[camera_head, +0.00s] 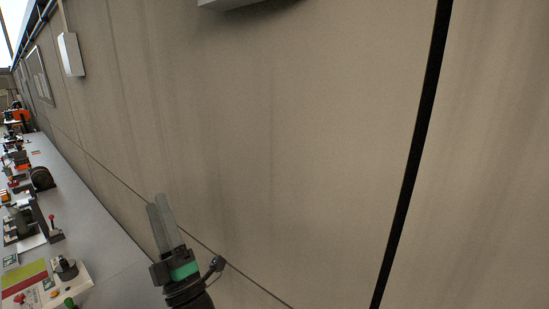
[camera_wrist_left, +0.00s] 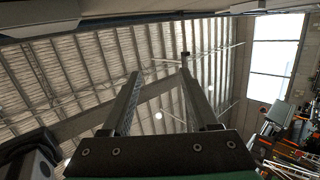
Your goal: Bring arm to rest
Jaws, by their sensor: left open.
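My left gripper (camera_head: 160,201) shows at the bottom of the head view, pointing up in front of a beige wall, with grey fingers and a green band below them. In the left wrist view its two fingers (camera_wrist_left: 160,80) stand apart with nothing between them, and the roof shows behind. My right gripper is in neither view.
A large beige wall panel (camera_head: 290,130) with a black vertical strip (camera_head: 415,150) fills most of the head view. A long grey bench (camera_head: 95,225) with several tools and parts on it runs along the left. A metal roof (camera_wrist_left: 60,75) with beams shows in the wrist view.

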